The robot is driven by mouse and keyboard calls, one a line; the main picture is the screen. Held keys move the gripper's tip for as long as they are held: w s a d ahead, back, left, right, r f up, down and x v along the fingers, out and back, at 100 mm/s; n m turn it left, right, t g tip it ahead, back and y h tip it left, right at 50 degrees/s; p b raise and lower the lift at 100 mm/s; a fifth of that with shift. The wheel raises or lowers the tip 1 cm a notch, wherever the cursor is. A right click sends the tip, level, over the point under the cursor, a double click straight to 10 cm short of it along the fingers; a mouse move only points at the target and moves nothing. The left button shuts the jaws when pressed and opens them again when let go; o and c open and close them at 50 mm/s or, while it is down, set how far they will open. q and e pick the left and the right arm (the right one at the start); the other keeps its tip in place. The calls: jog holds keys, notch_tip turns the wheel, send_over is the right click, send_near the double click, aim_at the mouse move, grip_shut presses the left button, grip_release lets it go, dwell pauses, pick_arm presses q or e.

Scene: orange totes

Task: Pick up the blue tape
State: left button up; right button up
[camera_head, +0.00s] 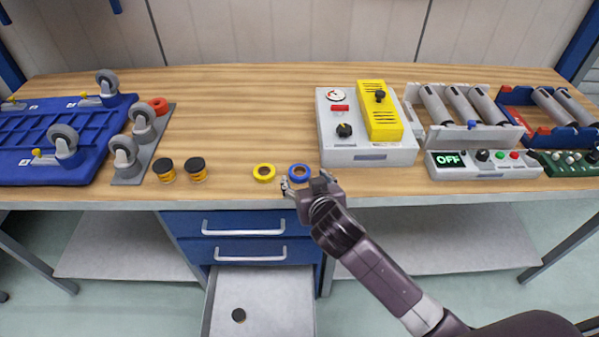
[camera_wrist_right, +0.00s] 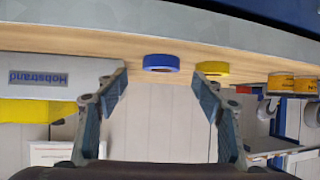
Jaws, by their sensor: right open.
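The blue tape (camera_head: 299,166) is a roll lying flat near the front edge of the wooden workbench. It also shows in the right wrist view (camera_wrist_right: 161,62), beyond my fingers and in line with the gap between them. My right gripper (camera_head: 302,184) is open and empty at the bench's front edge, just in front of the blue tape. Its spread fingers (camera_wrist_right: 160,84) frame the space before the tape in the wrist view, with no contact visible. The head view does not show my left gripper.
A yellow tape roll (camera_head: 264,166) lies left of the blue one. A grey and yellow device (camera_head: 368,155) stands close on the right. Two black-lidded yellow jars (camera_head: 196,176) are farther left. Below, a drawer (camera_head: 270,285) is open with a small black round object inside.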

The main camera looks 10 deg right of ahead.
aim_at(298, 169)
jog(key=p+x, duration=0.1)
jog(key=x, duration=0.4)
jog(key=shift+a+r, duration=0.1)
jog(key=shift+r, duration=0.05)
jog(key=c, duration=1.2)
